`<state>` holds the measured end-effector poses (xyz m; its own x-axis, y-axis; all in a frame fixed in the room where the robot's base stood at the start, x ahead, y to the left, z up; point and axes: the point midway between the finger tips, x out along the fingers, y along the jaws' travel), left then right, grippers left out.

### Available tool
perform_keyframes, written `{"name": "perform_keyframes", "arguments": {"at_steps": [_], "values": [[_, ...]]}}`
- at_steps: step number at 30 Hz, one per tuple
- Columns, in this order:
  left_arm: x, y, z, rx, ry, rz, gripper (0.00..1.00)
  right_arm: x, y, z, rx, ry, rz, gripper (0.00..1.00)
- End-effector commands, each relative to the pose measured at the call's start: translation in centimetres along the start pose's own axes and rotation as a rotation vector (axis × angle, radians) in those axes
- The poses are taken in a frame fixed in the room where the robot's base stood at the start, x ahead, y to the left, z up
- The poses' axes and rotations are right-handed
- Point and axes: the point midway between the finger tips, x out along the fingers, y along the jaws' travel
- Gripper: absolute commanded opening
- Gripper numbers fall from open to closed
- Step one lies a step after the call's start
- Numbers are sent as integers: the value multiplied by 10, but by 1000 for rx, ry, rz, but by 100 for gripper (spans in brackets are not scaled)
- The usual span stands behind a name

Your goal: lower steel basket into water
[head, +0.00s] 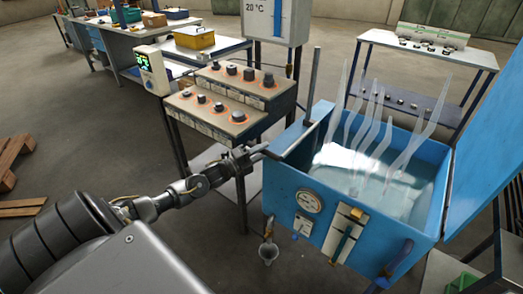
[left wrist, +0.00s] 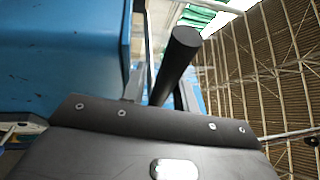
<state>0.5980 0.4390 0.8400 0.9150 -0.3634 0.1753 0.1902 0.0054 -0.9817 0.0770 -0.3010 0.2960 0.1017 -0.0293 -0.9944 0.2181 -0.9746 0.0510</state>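A blue tank (head: 278,193) with pale, clear water (head: 370,178) stands at the right of the head view. No basket can be made out in the water. A dark horizontal bar (head: 291,143) reaches left from a thin upright post (head: 313,82) at the tank's left edge. My left gripper (head: 254,154) is at this bar's outer end. In the left wrist view, a black round bar (left wrist: 176,62) lies between or just in front of the grey fingers (left wrist: 160,90). Whether they press on it is unclear. My right gripper is out of view.
The tank's blue lid (head: 490,135) stands open on the right. A block rack (head: 232,97) on a stand is close behind my left gripper. A gauge (head: 308,201) and a tap (head: 268,250) are on the tank's front. A wooden pallet (head: 14,160) lies far left.

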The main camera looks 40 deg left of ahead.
Motion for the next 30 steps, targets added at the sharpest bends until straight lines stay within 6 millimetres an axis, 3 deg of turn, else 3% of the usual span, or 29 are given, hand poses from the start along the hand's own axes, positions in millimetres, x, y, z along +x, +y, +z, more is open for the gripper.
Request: {"name": "perform_keyframes", "arguments": {"at_steps": [4, 17, 30], "values": [[-1, 3, -2, -3, 3, 5, 41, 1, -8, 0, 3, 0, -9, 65], [-7, -1, 0, 1, 0, -2, 41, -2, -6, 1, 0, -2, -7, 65], [-87, 0, 0, -1, 0, 2, 41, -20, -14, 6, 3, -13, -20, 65]]}}
